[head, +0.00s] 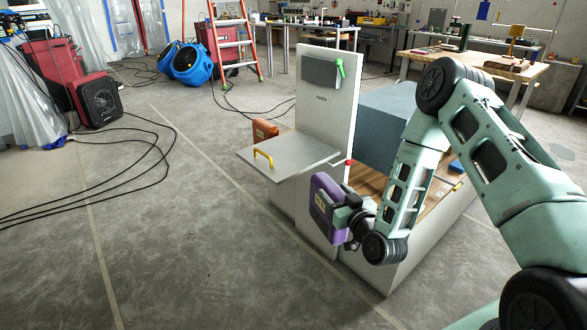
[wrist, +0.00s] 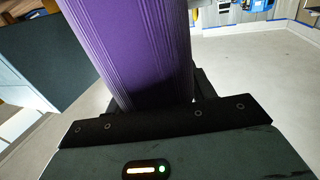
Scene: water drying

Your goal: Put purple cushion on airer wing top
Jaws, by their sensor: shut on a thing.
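The purple cushion (head: 329,208) is in my gripper (head: 345,217), held upright in front of the tall grey panel of the airer (head: 319,160). In the wrist view the cushion (wrist: 138,50) fills the upper middle, its ribbed side facing the camera. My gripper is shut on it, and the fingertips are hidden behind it. The airer's wing top (head: 285,160) is a flat grey plate with a yellow handle (head: 263,157), sticking out to the left of the panel. The cushion is to the right of the wing and lower in the picture, apart from it.
An orange-brown item (head: 265,131) stands at the wing's back edge. A large blue-grey block (head: 385,125) stands on the wooden top right of the panel. A green lever (head: 340,69) is on the panel. Floor on the left is mostly clear, with black cables (head: 150,150).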

